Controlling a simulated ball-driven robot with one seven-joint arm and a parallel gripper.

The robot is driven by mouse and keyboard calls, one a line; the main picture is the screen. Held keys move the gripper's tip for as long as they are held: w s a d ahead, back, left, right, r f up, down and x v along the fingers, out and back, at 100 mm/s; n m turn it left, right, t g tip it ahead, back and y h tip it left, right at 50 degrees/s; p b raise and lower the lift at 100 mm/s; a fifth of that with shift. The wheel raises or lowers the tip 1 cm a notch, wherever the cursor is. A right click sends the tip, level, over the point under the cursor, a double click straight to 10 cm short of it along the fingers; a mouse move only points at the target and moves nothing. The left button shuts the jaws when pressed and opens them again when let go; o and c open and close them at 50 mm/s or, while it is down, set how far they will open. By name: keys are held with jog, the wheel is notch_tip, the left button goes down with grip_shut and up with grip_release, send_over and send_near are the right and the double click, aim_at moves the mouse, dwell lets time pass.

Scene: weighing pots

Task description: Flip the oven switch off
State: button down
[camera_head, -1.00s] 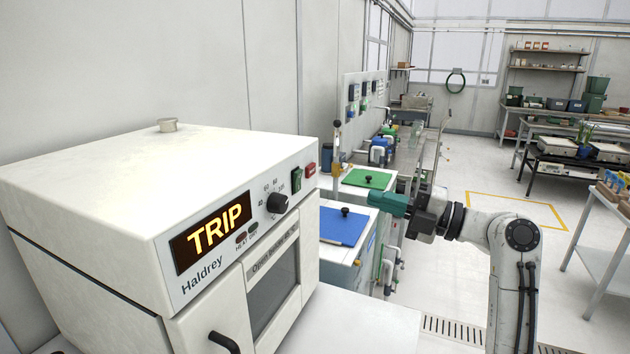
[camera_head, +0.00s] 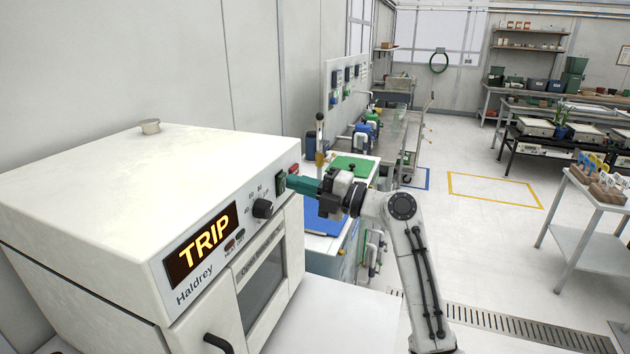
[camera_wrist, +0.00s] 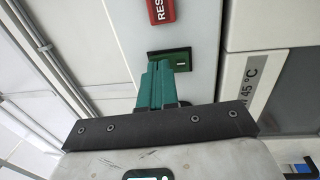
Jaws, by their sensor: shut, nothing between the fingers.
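The white oven (camera_head: 110,190) stands at the left, its display (camera_head: 203,243) lit with "TRIP". Its green rocker switch (camera_head: 281,185) is at the right end of the front panel, beside the dial (camera_head: 262,208). In the wrist view the switch (camera_wrist: 181,60) shows in a dark frame just beyond my fingertips. My gripper (camera_head: 293,182) has green fingers, shut and empty, pointing at the switch. The fingertips (camera_wrist: 160,66) overlap part of the switch in the wrist view. I cannot tell whether they touch it.
A red reset button (camera_wrist: 160,10) sits close to the switch on the same panel. The oven door handle (camera_head: 219,342) sticks out lower down. Blue-lidded (camera_head: 322,218) and green-lidded (camera_head: 354,165) units stand behind my gripper. Open floor lies to the right.

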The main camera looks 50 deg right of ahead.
jog(key=shift+w+a, duration=0.1)
jog(key=shift+w, duration=0.1)
jog(key=shift+w+a+r+g+b, duration=0.1)
jog(key=shift+w+r+g+b, duration=0.05)
jog(key=shift+g+b, duration=0.2)
dwell(0.4)
